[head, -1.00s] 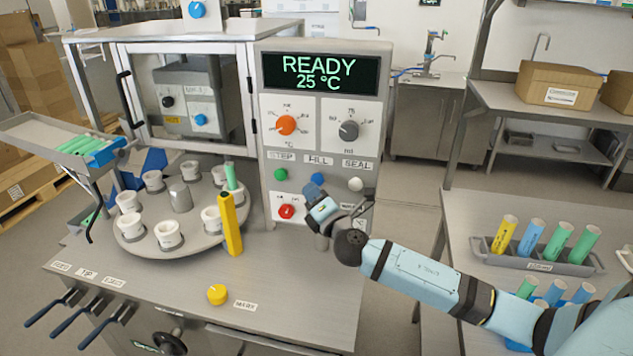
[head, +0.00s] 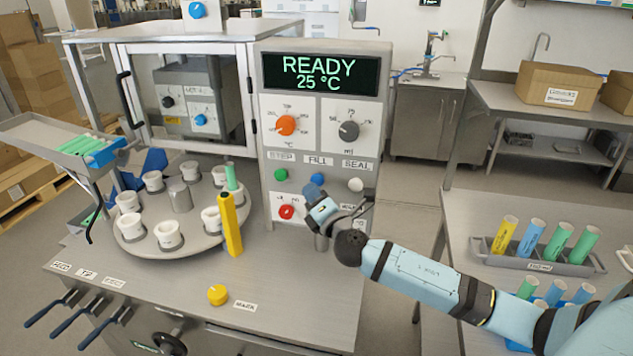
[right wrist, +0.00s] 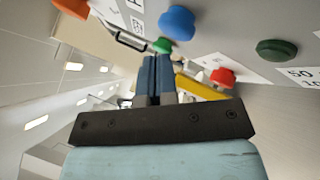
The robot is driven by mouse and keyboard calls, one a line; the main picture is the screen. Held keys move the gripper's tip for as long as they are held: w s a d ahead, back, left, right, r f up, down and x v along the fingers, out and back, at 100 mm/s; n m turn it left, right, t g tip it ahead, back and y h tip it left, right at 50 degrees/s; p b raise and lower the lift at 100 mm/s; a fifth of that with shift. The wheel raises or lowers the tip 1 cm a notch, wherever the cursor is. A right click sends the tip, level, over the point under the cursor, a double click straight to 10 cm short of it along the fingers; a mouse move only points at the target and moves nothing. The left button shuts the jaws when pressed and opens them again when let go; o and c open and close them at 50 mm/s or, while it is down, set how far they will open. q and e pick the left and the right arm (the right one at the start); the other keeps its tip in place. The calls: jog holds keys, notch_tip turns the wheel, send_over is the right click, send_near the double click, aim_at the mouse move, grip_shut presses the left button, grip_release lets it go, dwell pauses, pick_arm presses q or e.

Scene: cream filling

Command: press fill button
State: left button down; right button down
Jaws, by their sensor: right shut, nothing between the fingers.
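The blue button (head: 317,179) sits under the FILL label (head: 318,161) on the grey control panel. My right gripper (head: 311,191) is shut and empty just below and in front of it, with a small gap seeming to remain. In the right wrist view the shut fingers (right wrist: 156,60) point towards the panel, and a blue button (right wrist: 177,22) stands above and right of their tips, apart from them. The display (head: 320,74) reads READY, 25 °C. My left gripper is not in view.
Close by are the green STEP button (head: 281,175), the white SEAL button (head: 356,185) and a red knob (head: 286,212). A turntable (head: 204,243) with white cups and a yellow upright block (head: 230,225) stand to the left.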

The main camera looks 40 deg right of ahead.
jog(key=shift+w+d, duration=0.1)
dwell(0.7)
jog(key=shift+w+d, duration=0.2)
jog(key=shift+d, duration=0.05)
